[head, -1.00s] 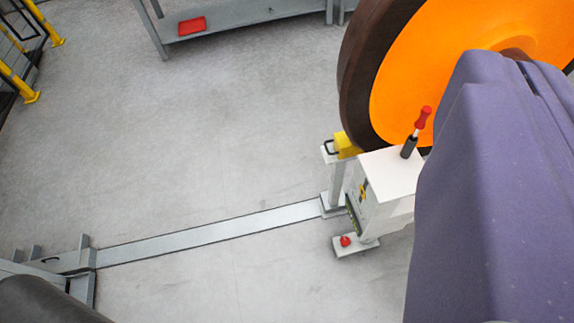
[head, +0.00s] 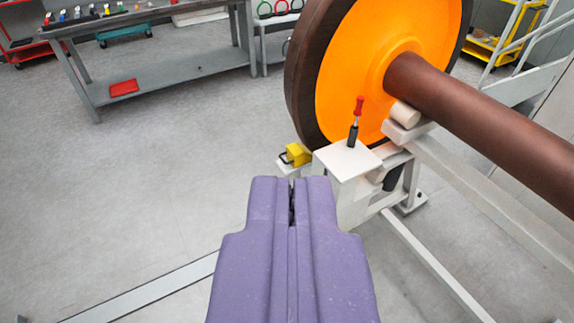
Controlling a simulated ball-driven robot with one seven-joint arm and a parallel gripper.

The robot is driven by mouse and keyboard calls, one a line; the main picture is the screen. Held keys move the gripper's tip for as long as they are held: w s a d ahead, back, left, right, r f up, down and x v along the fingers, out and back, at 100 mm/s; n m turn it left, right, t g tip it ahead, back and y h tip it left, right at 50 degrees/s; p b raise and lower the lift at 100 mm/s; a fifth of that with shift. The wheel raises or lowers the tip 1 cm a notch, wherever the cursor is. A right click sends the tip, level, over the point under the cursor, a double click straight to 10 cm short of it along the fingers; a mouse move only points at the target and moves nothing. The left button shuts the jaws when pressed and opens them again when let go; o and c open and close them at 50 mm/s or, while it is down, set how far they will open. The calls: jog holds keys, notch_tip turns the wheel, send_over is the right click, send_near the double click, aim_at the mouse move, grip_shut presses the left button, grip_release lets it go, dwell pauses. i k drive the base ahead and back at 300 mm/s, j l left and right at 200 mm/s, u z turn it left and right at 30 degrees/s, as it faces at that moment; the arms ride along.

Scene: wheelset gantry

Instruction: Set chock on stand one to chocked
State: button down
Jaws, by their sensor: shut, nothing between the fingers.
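The yellow chock (head: 298,154), with a dark handle loop, sits on a small white ledge of the stand, close to the foot of the large orange-faced wheel (head: 345,70). I cannot tell whether it touches the wheel. The white stand (head: 350,162) has a flat top plate with a red-tipped lever (head: 356,120) standing upright on it. My purple gripper (head: 291,190) is shut and empty, pointing up the picture in front of the stand, with its tips below the chock. It hides part of the stand's lower body.
A brown axle (head: 480,125) runs right from the wheel above white frame rails (head: 480,195). A grey workbench (head: 170,80) with a red tray (head: 124,88) stands at the back left. A flat floor rail (head: 150,290) crosses the lower left. The left floor is clear.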

aim_at(297, 154)
jog(key=i+j, duration=0.25)
jog(key=i, duration=0.4)
jog(key=i+j+u, duration=0.15)
jog(key=i, duration=0.55)
jog(key=i+j, duration=0.3)
jog(key=i, duration=0.35)
jog(key=i+j+u, duration=0.1)
jog(key=i, duration=0.6)
